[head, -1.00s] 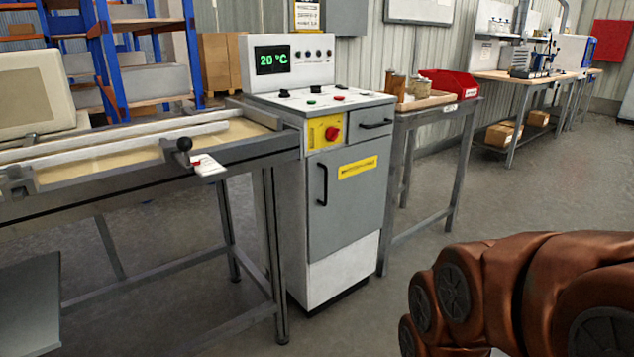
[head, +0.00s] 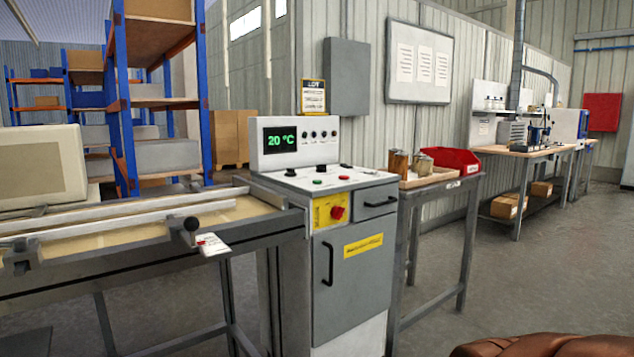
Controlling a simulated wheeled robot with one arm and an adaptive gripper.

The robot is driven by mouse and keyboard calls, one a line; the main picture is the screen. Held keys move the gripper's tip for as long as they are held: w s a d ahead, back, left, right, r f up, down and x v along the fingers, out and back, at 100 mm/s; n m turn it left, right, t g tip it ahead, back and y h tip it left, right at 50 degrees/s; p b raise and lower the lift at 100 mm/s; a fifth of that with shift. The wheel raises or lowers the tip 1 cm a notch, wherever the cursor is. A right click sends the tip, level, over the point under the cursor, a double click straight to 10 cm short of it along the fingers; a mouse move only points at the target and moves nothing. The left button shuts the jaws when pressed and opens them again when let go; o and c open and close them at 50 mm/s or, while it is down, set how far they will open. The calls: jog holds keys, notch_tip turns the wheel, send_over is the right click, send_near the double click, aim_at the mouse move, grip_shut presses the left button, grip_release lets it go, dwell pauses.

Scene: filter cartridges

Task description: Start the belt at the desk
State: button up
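The control desk (head: 352,277) is a grey and white cabinet at the middle of the head view. Its upright panel has a display (head: 279,140) reading 20 °C in green and a row of small knobs. The sloped top carries a green button (head: 317,182), a red button (head: 343,177) and black knobs. A red knob (head: 337,212) sits on a yellow plate on the front. The belt (head: 150,225), a pale surface between rails, runs left from the desk. My gripper is not in view; only a brown part of my arm shows at the bottom right.
A black ball-ended lever (head: 191,224) with a white tag (head: 214,245) projects from the belt's front rail. Right of the desk, a side table (head: 440,184) holds jars and a red bin (head: 452,160). The floor at the right is open.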

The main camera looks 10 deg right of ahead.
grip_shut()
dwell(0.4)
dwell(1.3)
